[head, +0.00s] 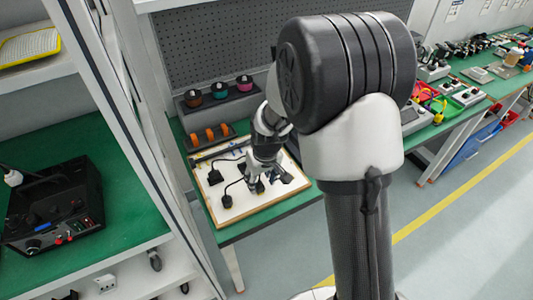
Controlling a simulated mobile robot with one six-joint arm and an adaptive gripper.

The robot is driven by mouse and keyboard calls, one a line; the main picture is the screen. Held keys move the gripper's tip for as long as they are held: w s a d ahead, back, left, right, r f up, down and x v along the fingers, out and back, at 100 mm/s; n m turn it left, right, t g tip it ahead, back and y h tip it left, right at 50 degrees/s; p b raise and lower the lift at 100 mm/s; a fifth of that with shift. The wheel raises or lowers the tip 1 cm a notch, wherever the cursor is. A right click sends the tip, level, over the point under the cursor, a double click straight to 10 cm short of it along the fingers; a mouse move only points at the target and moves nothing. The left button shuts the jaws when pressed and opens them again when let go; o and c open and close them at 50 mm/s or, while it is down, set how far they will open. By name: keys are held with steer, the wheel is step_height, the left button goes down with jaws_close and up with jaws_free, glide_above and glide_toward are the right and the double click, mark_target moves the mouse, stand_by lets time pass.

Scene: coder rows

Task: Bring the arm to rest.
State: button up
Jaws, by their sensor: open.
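My gripper (266,183) shows in the head view, small and partly hidden behind my own arm links. It is open and points down over a white board with a wooden rim (235,212) on a green bench. Black plugs or adapters with cables lie on the board: one at the upper left (215,177) and one at the lower left (227,201). Small yellowish parts (258,187) are close to the fingertips; I cannot tell whether the fingers touch them. My arm's large elbow and upper link cover the middle right of the view.
Orange spools (210,134) and a rack of coloured spools (218,91) stand behind the board, before a grey pegboard (220,45). Open floor (470,240) lies at right.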

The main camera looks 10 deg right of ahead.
steer(key=s+d+r+m+t, duration=0.1)
steer(key=s+r, duration=0.5)
steer(key=r, duration=0.4)
steer(key=s+d+r, duration=0.1)
steer(key=s+r, duration=0.5)
steer(key=r, duration=0.4)
steer(key=s+d+r+m+t, duration=0.1)
steer(key=s+r+m, duration=0.1)
steer(key=s, duration=1.2)
steer(key=shift+s+d+r+h, duration=0.15)
steer(key=shift+d+r+h, duration=0.15)
steer(key=shift+d+r, duration=0.05)
